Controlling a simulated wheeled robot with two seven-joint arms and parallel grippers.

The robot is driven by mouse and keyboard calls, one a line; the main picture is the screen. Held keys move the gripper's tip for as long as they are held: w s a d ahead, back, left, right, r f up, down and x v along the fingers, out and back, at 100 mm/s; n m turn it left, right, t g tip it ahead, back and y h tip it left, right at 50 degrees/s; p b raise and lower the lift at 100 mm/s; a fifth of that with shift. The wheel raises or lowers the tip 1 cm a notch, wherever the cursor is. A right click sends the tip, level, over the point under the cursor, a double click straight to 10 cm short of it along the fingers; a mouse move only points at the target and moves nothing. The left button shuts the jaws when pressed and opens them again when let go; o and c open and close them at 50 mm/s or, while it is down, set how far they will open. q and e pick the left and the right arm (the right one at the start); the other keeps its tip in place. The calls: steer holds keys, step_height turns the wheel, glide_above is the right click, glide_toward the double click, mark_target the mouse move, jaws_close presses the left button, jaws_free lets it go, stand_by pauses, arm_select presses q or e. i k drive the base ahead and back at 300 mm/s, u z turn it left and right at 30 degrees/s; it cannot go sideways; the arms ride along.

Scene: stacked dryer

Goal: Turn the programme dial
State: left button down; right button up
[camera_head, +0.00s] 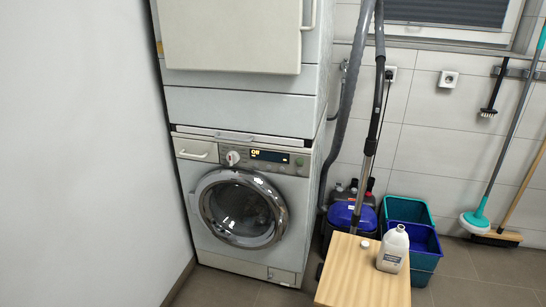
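The programme dial (232,157) is a small white knob on the control panel of the front-loading washing machine (210,245). A dark display (270,156) with lit yellow characters sits just right of the dial. A drawer front (196,150) is left of it. The dial's exact pointer direction is too small to read. The round machine door (241,208) below is closed. Neither of my grippers shows in the head view, so nothing touches the dial here.
A pale dryer (230,104) is stacked above. A white wall (80,150) stands close on the left. On the right are a wooden-topped stand (362,275) with a white bottle (393,250), a vacuum tube (371,130), and buckets (436,245). Floor before the washer is clear.

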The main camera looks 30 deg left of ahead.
mark_target(233, 157)
steer(key=u, duration=0.85)
steer(key=k, duration=0.3)
steer(key=u, duration=1.95)
steer(key=i, duration=1.15)
steer(key=z, duration=1.1)
steer(key=i, duration=0.65)
steer(key=z, duration=0.6)
